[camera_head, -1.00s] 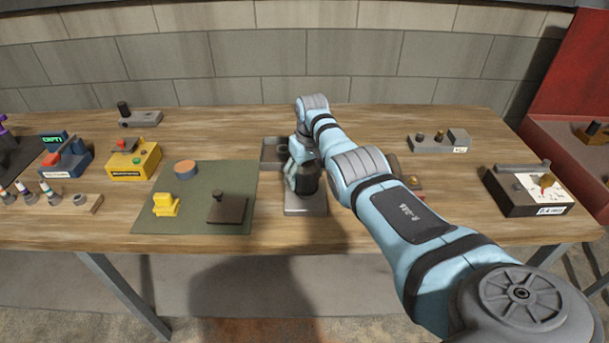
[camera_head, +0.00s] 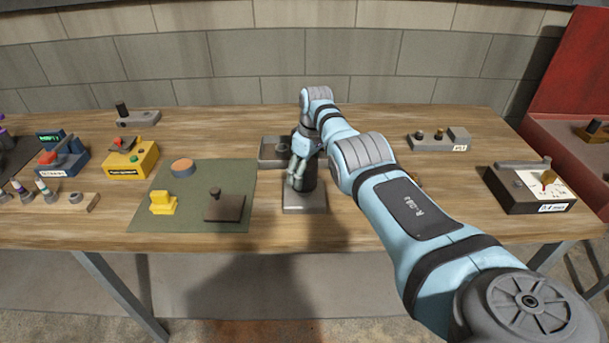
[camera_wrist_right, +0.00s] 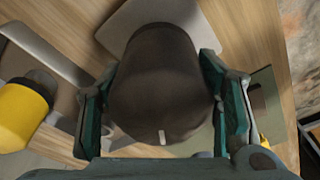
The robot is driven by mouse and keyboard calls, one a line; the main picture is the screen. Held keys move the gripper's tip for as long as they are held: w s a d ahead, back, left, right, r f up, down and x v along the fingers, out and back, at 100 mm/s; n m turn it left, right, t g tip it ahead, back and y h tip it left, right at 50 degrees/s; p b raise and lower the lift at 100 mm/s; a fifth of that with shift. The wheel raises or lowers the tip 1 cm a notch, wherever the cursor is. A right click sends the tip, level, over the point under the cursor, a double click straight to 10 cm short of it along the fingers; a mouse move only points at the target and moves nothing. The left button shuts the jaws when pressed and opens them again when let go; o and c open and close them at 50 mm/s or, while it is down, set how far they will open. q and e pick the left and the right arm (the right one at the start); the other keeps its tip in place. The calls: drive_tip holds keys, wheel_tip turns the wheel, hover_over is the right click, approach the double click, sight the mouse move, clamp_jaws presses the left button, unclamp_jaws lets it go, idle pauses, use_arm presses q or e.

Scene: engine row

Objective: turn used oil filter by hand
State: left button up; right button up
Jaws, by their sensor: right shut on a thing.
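The used oil filter is a dark brown-black cylinder (camera_wrist_right: 162,85) with a short pale mark near its lower edge in the right wrist view. In the head view the filter (camera_head: 309,181) stands on a grey base plate (camera_head: 304,208), partly hidden by my gripper. My right gripper (camera_head: 296,178) is shut on the filter. In the right wrist view its fingers (camera_wrist_right: 165,105) lie along both sides of the filter. My left gripper is not in view.
A grey tray (camera_head: 268,152) stands just behind the filter. A green mat (camera_head: 150,215) with a yellow block (camera_head: 162,203) and a brown block (camera_head: 224,208) lies to the left. A dark box with a gauge (camera_head: 520,200) stands at the right.

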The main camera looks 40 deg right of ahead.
drive_tip(key=shift+w+f+n+b, duration=0.1)
drive_tip(key=shift+f+n+b, duration=0.1)
drive_tip(key=shift+n+b, duration=0.5)
drive_tip(key=shift+r+b, duration=0.15)
drive_tip(key=shift+b, duration=0.15)
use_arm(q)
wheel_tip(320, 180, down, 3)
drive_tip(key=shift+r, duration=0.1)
use_arm(e)
drive_tip(key=shift+r, duration=0.1)
drive_tip(key=o, duration=1.3)
drive_tip(key=shift+c, duration=0.2)
drive_tip(key=o, duration=0.3)
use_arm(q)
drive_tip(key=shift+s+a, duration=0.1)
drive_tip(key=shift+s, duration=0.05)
